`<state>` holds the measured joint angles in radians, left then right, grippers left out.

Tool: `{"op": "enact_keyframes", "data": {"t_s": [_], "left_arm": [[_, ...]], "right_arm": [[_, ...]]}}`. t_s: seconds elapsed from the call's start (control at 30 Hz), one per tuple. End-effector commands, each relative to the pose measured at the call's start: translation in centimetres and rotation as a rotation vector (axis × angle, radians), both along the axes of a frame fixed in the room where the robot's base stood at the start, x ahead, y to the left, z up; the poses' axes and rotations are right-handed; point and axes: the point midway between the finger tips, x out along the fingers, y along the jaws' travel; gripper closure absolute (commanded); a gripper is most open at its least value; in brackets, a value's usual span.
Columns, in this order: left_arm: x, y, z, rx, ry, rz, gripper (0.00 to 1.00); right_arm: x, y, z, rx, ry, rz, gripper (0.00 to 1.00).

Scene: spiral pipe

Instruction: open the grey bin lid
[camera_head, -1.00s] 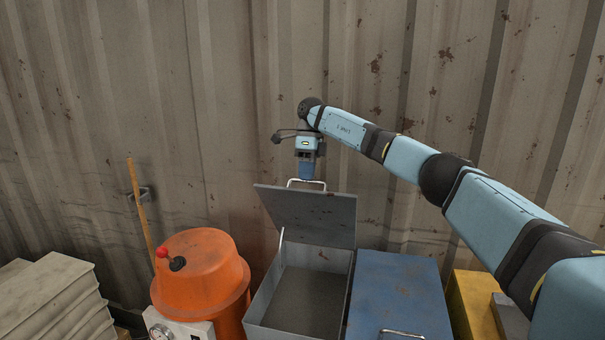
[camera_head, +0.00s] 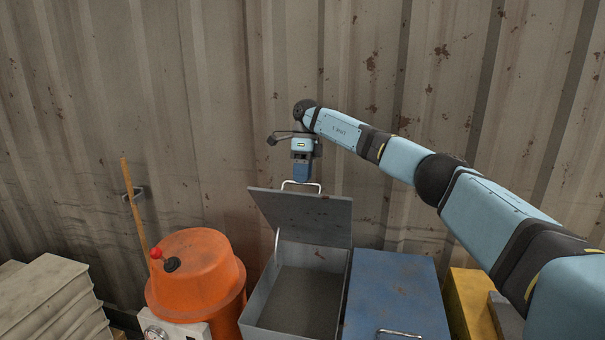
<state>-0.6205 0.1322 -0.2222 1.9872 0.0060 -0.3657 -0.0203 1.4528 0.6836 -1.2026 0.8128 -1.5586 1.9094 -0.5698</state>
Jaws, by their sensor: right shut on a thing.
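The grey bin (camera_head: 262,300) stands in the lower middle, and its inside shows as empty. Its grey lid (camera_head: 303,216) is raised and tilted up at the back, with a thin stay at its left side. A pale wire handle (camera_head: 301,184) sits on the lid's upper edge. My right gripper (camera_head: 301,180) points down at this handle and is shut on it. The fingertips are small and partly hard to make out. My left gripper is not in view.
A blue-lidded bin (camera_head: 395,290) stands right beside the grey one, with a yellow box (camera_head: 468,300) beyond it. An orange drum (camera_head: 195,275) stands close on the left. A corrugated wall (camera_head: 230,90) rises behind.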

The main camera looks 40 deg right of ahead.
Motion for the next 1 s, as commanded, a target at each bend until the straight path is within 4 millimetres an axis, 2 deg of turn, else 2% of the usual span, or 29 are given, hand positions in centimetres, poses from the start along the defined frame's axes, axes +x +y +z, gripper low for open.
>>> {"op": "enact_keyframes", "data": {"t_s": [0.2, 0.37, 0.57, 0.6, 0.8, 1.0], "left_arm": [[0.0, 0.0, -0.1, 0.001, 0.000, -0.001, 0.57], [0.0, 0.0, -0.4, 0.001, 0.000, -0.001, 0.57], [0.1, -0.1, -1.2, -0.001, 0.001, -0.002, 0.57], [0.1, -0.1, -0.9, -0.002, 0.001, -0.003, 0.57], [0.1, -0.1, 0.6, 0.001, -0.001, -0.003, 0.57], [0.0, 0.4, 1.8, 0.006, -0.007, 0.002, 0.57]], "right_arm": [[0.0, -0.3, -0.3, -0.005, 0.002, -0.006, 0.63], [0.3, -0.5, 0.9, -0.004, 0.000, -0.006, 0.63], [1.1, -1.2, 5.2, -0.003, -0.004, -0.006, 0.63], [1.2, -1.4, 6.5, -0.004, -0.004, -0.005, 0.63], [2.0, -2.3, 11.2, -0.006, -0.003, -0.005, 0.63], [2.4, -2.7, 13.2, -0.004, -0.003, -0.002, 0.63]]}}
